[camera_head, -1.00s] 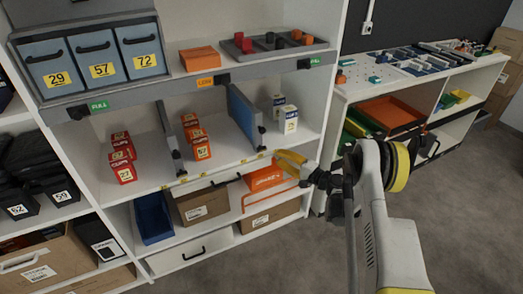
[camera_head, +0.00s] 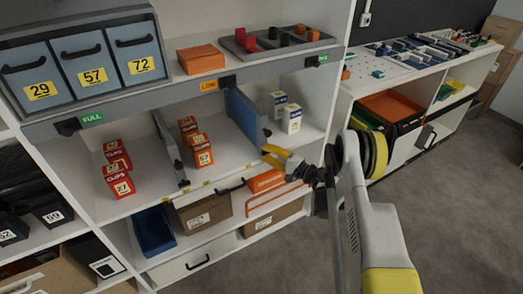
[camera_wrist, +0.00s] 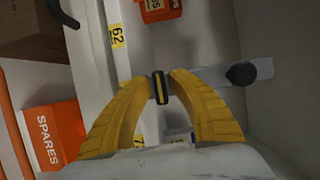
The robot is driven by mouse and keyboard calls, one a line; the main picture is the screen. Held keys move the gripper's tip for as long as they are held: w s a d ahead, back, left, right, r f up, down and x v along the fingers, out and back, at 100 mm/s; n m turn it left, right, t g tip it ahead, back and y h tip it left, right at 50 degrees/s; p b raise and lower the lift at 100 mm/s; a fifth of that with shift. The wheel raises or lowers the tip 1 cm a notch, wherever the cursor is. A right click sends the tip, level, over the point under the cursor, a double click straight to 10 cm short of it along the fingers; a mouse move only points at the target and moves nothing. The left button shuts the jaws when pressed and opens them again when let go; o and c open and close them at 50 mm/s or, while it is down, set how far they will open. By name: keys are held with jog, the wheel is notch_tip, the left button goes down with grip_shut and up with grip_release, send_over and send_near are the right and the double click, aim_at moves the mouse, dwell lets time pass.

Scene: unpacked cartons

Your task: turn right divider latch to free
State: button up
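The right divider (camera_head: 243,112) is a blue upright panel on the middle shelf, with a grey front edge and a black knob (camera_head: 267,132). The knob also shows in the wrist view (camera_wrist: 243,73), on a pale grey strip right of my fingers. My gripper (camera_head: 265,152) has yellow fingers and is at the foot of this divider, by the shelf's front edge. In the wrist view its fingertips (camera_wrist: 161,82) sit close against both sides of a small dark, yellow-edged piece (camera_wrist: 160,90), which looks like the divider latch. My fingers hide part of it in the head view.
Orange boxes (camera_head: 202,152) stand left of the divider and white-and-blue boxes (camera_head: 291,118) stand right of it. An orange SPARES box (camera_wrist: 45,137) and a brown carton (camera_head: 204,209) are on the shelf below. Open floor (camera_head: 455,190) lies to the right.

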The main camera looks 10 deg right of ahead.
jog(key=shift+s+d, duration=0.1)
jog(key=shift+s, duration=0.05)
jog(key=shift+c, duration=0.7)
grip_shut()
jog(key=shift+n, duration=0.3)
jog(key=shift+n+g+h, duration=0.4)
jog(key=shift+n+h, duration=0.1)
jog(key=shift+n, duration=0.6)
jog(key=n+h, duration=0.1)
jog(key=n, duration=0.2)
jog(key=shift+n+g+h, duration=0.3)
jog(key=shift+h, duration=0.1)
jog(key=n+h, duration=0.2)
jog(key=n, duration=0.2)
jog(key=shift+h, duration=0.4)
jog(key=shift+n+t+h, duration=0.4)
jog(key=shift+n+h, duration=0.6)
jog(key=shift+n, duration=0.5)
